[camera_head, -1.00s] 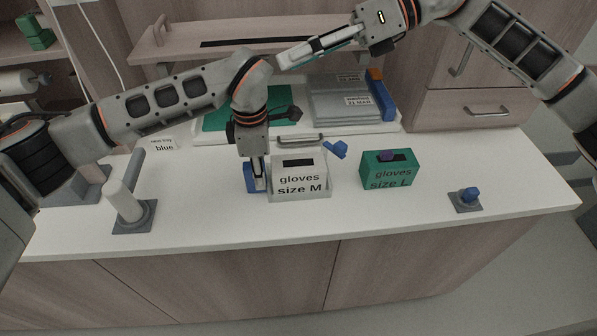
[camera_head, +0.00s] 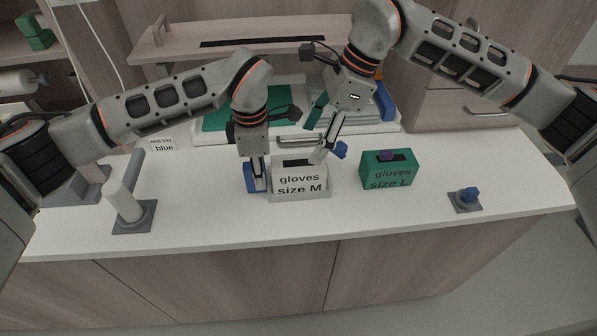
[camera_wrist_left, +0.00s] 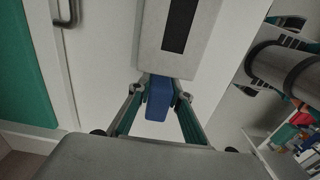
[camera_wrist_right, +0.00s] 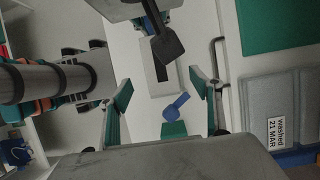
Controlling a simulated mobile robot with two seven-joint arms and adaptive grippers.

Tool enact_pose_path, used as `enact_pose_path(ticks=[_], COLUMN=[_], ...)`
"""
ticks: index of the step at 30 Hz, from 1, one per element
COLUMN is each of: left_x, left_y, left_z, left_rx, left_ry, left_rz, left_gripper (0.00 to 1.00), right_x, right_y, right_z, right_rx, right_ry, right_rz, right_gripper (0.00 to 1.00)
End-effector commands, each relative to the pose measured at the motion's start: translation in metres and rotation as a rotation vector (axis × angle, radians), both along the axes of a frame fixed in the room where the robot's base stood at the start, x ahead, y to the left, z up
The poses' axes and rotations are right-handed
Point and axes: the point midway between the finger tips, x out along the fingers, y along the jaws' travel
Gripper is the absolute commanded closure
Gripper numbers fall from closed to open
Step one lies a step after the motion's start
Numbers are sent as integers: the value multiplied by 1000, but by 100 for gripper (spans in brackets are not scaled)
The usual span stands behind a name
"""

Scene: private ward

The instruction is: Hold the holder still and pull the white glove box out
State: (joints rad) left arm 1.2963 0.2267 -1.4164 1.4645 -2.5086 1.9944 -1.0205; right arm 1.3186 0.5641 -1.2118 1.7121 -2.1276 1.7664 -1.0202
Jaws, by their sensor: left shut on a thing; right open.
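The white glove box (camera_head: 312,181), marked "gloves size M", sits upright in a pale holder (camera_head: 300,198) on the counter. Its dark top slot shows in both wrist views. My left gripper (camera_head: 257,187) is shut on the blue block (camera_head: 248,178) at the holder's left side. The block (camera_wrist_left: 158,100) shows between the fingers in the left wrist view. My right gripper (camera_head: 319,157) is open, pointing down over the right part of the box. In the right wrist view the box (camera_wrist_right: 149,68) lies beyond the open fingers (camera_wrist_right: 163,97); contact cannot be told.
A green box marked "gloves size L" (camera_head: 402,178) stands to the right. A blue knob on a grey plate (camera_head: 469,196) and a white cylinder stand (camera_head: 124,202) flank the area. The counter front is clear.

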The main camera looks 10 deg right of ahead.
Motion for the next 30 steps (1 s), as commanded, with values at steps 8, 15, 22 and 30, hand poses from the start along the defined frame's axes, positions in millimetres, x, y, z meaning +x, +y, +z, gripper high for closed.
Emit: enact_pose_path(ticks=[8, 15, 22, 30], left_x=[0, 0, 0, 0], left_y=[0, 0, 0, 0], left_z=[0, 0, 0, 0], left_rx=[0, 0, 0, 0], left_ry=[0, 0, 0, 0], left_rz=[0, 0, 0, 0], left_gripper=[100, 100, 100, 100], right_x=[0, 0, 0, 1], right_y=[15, 27, 34, 35], right_z=[-36, -64, -80, -83], right_rx=[2, 2, 2, 2], right_ry=[4, 2, -1, -1], right_rz=[-1, -1, -1, -1], right_gripper=[36, 36, 36, 36])
